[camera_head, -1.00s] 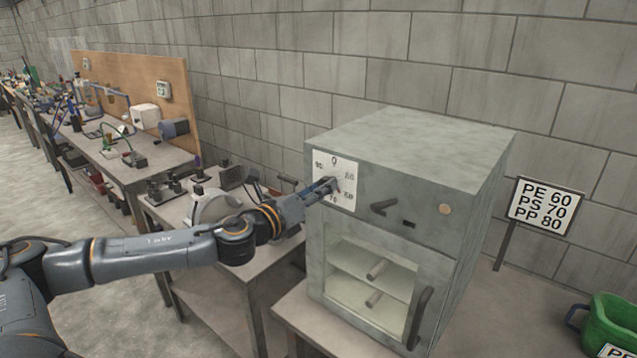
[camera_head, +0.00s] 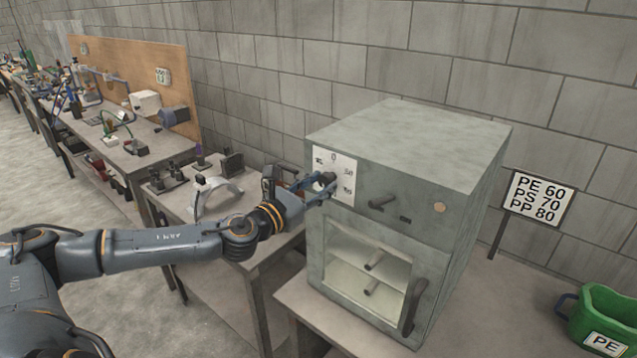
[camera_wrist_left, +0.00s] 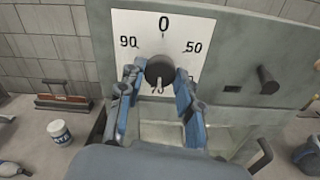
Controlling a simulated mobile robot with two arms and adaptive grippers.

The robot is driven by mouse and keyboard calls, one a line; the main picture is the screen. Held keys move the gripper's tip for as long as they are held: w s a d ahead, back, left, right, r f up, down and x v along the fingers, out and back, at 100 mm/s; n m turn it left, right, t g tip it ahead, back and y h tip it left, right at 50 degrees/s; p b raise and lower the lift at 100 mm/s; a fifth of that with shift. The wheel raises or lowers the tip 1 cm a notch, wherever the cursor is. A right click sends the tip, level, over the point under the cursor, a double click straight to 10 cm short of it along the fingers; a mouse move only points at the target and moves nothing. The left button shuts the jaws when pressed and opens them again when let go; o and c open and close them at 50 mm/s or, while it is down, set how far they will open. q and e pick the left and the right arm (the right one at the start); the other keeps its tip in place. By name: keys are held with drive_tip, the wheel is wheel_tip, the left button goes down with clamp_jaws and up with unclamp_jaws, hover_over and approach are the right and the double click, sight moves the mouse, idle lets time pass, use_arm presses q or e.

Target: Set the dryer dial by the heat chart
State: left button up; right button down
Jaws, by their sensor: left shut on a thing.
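The grey dryer (camera_head: 410,145) stands on a table, with a white dial plate (camera_head: 347,163) at its upper left front. The dark round dial (camera_wrist_left: 159,68) sits on this plate, with 0 above, 90 to the left and 50 to the right in the left wrist view. My left gripper (camera_head: 325,184) is shut on the dial, one finger on each side. It hides the lower plate numbers in the wrist view. A pale mark shows on the dial's lower part; its exact setting is unclear. The heat chart (camera_head: 538,200) reads PE 60, PS 70, PP 80. My right gripper is not in view.
A green bin (camera_head: 607,312) labelled PE stands at the right. The dryer front has a lever (camera_head: 382,201) and a windowed door with a dark handle (camera_head: 415,307). A cluttered workbench (camera_head: 215,215) lies left, close to my arm. A block wall stands behind.

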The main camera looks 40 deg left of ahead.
use_arm(q)
drive_tip(key=shift+f, duration=0.15)
idle(0.3)
drive_tip(key=o, duration=1.2)
drive_tip(key=shift+c, duration=0.2)
drive_tip(key=s+a, duration=0.1)
drive_tip(key=s, duration=1.1)
